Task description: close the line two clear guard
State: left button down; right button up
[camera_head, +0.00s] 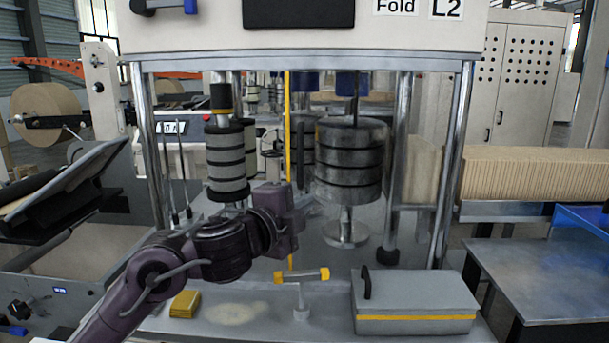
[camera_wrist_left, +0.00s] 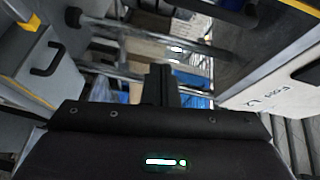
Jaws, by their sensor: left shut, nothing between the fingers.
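The line two machine carries a "Fold L2" sign (camera_head: 420,8) on its upper housing. A thin upright yellow strip (camera_head: 288,120) stands in the machine's front opening and looks like an edge of the clear guard. The clear pane itself is hard to make out, so I cannot tell its exact angle. My left gripper (camera_head: 300,200) is in front of the opening, close to the lower part of the strip. I cannot tell whether they touch. In the left wrist view its fingers (camera_wrist_left: 161,84) are together and empty. My right gripper is out of view.
Roller stacks (camera_head: 226,160) and (camera_head: 349,165) stand inside between metal posts (camera_head: 452,165). On the deck are a grey lidded box (camera_head: 415,295), a yellow-topped T-shaped piece (camera_head: 302,277) and a yellow block (camera_head: 185,304). A blue tray (camera_head: 585,222) is at right.

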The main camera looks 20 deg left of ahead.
aim_at(303, 161)
pick_arm(q)
notch_tip(303, 161, up, 4)
jog(key=a+r+m, duration=0.1)
jog(key=m, duration=0.1)
jog(key=shift+h, duration=0.3)
jog(key=w+p, duration=0.1)
jog(key=w, duration=0.2)
jog(key=w+a+p, duration=0.1)
jog(key=w, duration=0.2)
jog(key=w+a+p, duration=0.1)
jog(key=w+p, duration=0.1)
jog(key=w, duration=0.1)
jog(key=shift+r, duration=0.15)
jog(key=shift+d, duration=0.15)
jog(key=shift+w, duration=0.1)
